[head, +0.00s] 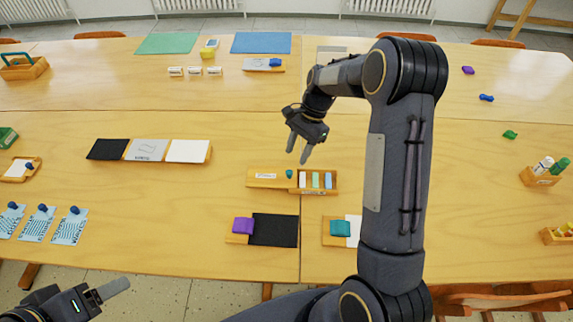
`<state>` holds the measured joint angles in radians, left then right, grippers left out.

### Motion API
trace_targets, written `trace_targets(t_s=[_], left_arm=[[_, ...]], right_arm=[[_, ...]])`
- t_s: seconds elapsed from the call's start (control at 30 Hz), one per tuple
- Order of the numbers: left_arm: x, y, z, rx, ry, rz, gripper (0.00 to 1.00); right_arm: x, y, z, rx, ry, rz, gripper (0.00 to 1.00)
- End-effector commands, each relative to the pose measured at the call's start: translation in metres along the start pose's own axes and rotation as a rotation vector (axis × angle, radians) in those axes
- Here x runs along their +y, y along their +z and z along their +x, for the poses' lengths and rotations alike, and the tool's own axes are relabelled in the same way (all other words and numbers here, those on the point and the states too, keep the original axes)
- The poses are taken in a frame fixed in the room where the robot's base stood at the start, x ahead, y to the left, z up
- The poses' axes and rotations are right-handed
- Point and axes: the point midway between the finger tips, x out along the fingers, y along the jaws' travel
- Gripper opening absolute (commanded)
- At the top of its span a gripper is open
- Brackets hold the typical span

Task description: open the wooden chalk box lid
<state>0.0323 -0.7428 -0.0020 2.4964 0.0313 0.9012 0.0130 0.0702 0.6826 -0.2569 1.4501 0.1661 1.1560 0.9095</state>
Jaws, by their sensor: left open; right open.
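The wooden chalk box (333,190) stands near the middle of the front table. Its lid (255,181), with a white label and a small teal knob, extends to the left. The right part is uncovered and shows several coloured chalk sticks (315,180). My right gripper (298,157) is open and empty, its fingers pointing down in the picture just behind the box near the knob. I see no contact with the knob. My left gripper (122,287) is open at the lower left, far from the box; only part of it shows.
In front of the box lie a black board with a purple block (243,225) and a tray with a teal block (340,228). A row of black, grey and white panels (187,151) lies to the left. Wooden holders (540,180) stand at the right.

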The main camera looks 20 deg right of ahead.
Motion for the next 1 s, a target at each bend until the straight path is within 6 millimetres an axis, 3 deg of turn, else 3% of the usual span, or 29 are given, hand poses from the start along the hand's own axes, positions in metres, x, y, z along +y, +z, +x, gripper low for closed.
trace_targets(t_s=[0.3, 0.67, 1.0], left_arm=[[0.001, -0.001, -0.003, 0.000, 0.000, 0.000, 0.66], [0.001, -0.001, -0.003, 0.000, 0.000, 0.000, 0.66], [0.001, -0.001, -0.003, 0.000, 0.000, 0.000, 0.66]], right_arm=[[0.000, 0.000, 0.047, 0.000, 0.002, 0.000, 0.41], [0.000, 0.000, 0.055, 0.001, 0.000, 0.000, 0.41], [0.000, 0.000, 0.054, 0.001, 0.000, 0.000, 0.00]])
